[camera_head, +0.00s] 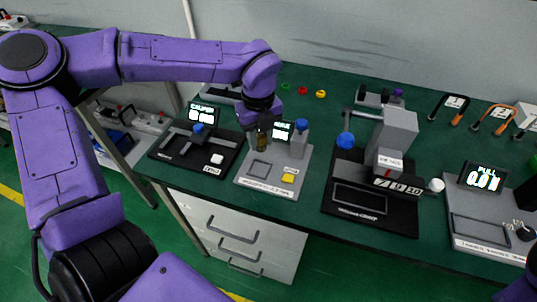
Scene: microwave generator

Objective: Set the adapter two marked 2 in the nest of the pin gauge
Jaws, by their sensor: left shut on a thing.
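My left gripper (261,128) points down over the grey gauge station left of the middle of the bench. It is shut on a small dark gold piece, probably the adapter (262,143); no mark 2 can be read on it. The grey station, likely the pin gauge (270,186), has a square framed recess, likely the nest (258,169), a yellow pad (288,178), a lit display and a blue-topped post (300,135). The held piece is behind and above the recess; whether it touches anything is unclear. My right gripper is not in view; only a purple arm part shows at bottom right.
A black caliper station (185,160) stands close on the left. A black press-like station (350,215) with a tall grey head stands on the right. A pull tester (480,235) is farther right. Colored rings (302,90) and orange-handled tools (490,122) lie at the back.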

